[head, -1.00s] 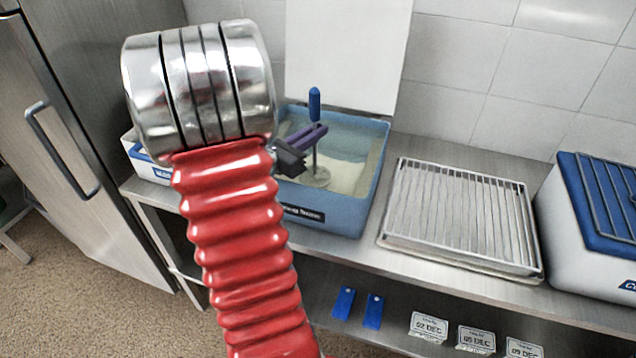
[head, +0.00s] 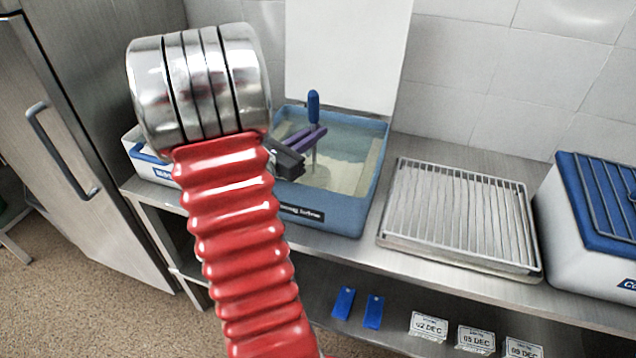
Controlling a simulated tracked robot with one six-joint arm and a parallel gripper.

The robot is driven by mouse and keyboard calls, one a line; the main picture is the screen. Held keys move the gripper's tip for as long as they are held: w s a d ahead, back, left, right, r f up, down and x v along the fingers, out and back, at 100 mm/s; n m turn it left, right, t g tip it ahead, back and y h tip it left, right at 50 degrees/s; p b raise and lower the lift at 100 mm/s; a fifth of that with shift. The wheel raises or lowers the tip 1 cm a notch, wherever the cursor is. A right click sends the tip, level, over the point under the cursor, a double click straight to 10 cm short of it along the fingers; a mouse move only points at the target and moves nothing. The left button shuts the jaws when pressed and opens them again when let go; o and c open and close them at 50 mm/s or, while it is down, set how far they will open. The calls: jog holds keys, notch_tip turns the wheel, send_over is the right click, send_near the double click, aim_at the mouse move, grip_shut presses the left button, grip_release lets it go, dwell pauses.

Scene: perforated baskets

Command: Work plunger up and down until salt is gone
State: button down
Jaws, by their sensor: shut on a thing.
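The plunger (head: 313,108) stands upright in the blue tub, with its blue handle up and its thin metal rod going down into the liquid. My gripper (head: 312,135) has purple fingers and is shut on the rod just below the handle. The tub (head: 330,216) holds cloudy liquid with a pale mass, which looks like salt (head: 345,178), across the bottom. The plunger's lower end is under the liquid and hard to make out. My arm hides the tub's left side.
A slatted metal rack (head: 460,215) lies on the steel bench right of the tub. A white cooler with a blue lid (head: 600,190) stands at the far right. A white board (head: 345,55) rises behind the tub. Blue tags (head: 373,311) and date cards (head: 429,326) sit on the lower shelf.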

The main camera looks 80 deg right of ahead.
jog(key=shift+s+a+f, duration=0.1)
jog(key=shift+s+f, duration=0.05)
jog(key=shift+f, duration=0.95)
jog(key=shift+w+d+r, duration=0.1)
jog(key=shift+r, duration=0.7)
jog(key=shift+w+d+r, duration=0.1)
jog(key=shift+r, duration=0.65)
jog(key=shift+f, duration=0.1)
